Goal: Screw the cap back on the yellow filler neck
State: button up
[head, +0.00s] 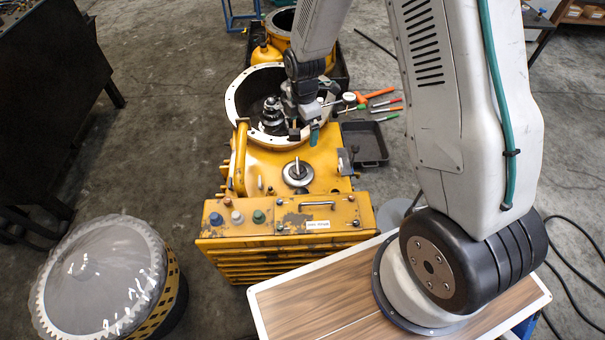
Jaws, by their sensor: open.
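The yellow transmission housing (275,165) stands in the middle of the head view, with its round bell opening facing up. A yellow upright pipe (240,158) on its left side looks like the filler neck; whether its top is open is too small to tell. Blue (216,219), white (237,217) and green (258,216) round caps sit on the front panel; I cannot tell which, if any, is the filler cap. My gripper (304,134) is open, over the bell's right front rim, right of the pipe. A teal piece shows beside its fingers; its contact with them is unclear.
A wooden-topped table (325,295) is in front. A black tray (365,145) and several coloured tools (383,104) lie right of the housing. A plastic-covered round drum (100,275) stands at lower left. Floor between drum and housing is clear.

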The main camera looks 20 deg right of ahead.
notch_tip(320, 180, down, 10)
jog(key=n, duration=0.7)
send_over(302, 191)
notch_tip(302, 191, down, 12)
jog(key=shift+s+a+f, duration=0.1)
jog(key=shift+s+f, duration=0.1)
jog(key=shift+f, duration=2.6)
jog(key=shift+s+f, duration=0.15)
jog(key=shift+f, duration=2.6)
jog(key=c, duration=1.9)
jog(key=shift+c, duration=0.4)
jog(key=shift+r, duration=2.5)
jog(key=shift+r, duration=0.1)
